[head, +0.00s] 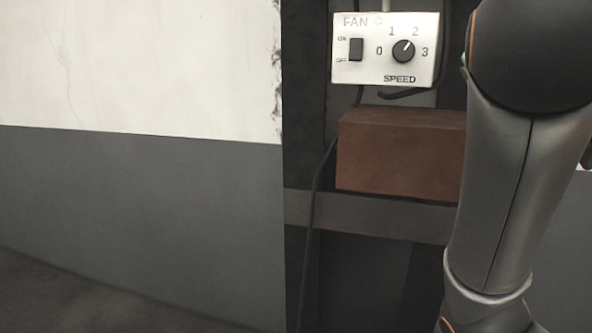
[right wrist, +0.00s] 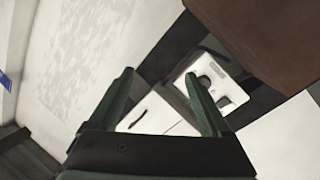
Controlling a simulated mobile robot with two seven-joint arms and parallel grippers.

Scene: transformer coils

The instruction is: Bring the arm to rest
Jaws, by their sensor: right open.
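My right arm (head: 510,190) stands large at the right of the head view, in front of part of the brown block; its gripper is outside that view. In the right wrist view my right gripper (right wrist: 160,102) is open, with nothing between its two green fingers. A white fan control panel (head: 350,72) with a rocker switch (head: 356,49) and a round speed knob (head: 403,51) is at the top of the head view. The knob's mark points up and right, near 2. The panel (right wrist: 235,90) also shows beyond the right finger. My left gripper is not in view.
A brown block (head: 400,150) sits on a dark frame (head: 370,214) below the panel. A dark cable (head: 313,210) hangs left of it. A white and grey wall (head: 140,70) fills the left. The space before that wall is clear.

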